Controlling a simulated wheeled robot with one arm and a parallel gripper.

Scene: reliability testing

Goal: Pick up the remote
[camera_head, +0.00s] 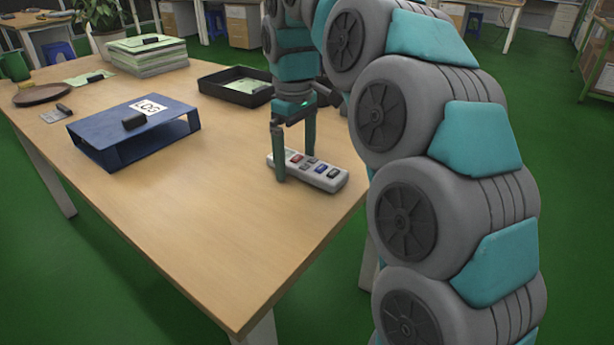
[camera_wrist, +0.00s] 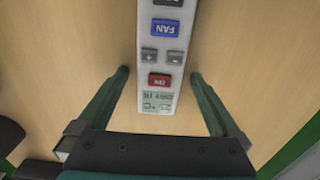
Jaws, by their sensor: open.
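The remote (camera_head: 325,174) is a light grey-white bar with coloured buttons, lying flat on the table near its right edge. My gripper (camera_head: 294,165) is open, pointing down over the remote's left part, with one finger on each side of it. In the wrist view the remote (camera_wrist: 166,60) runs from the top edge down between the two fingers, its display end nearest the gripper (camera_wrist: 160,75). A gap of bare table shows on both sides between the remote and the fingers.
On the wooden table (camera_head: 215,230) stand a blue binder (camera_head: 125,148), a black tray (camera_head: 222,90), a stack of papers (camera_head: 148,60) and a brown round plate (camera_head: 42,94). The table's front part is clear. The table's right edge is close to the remote.

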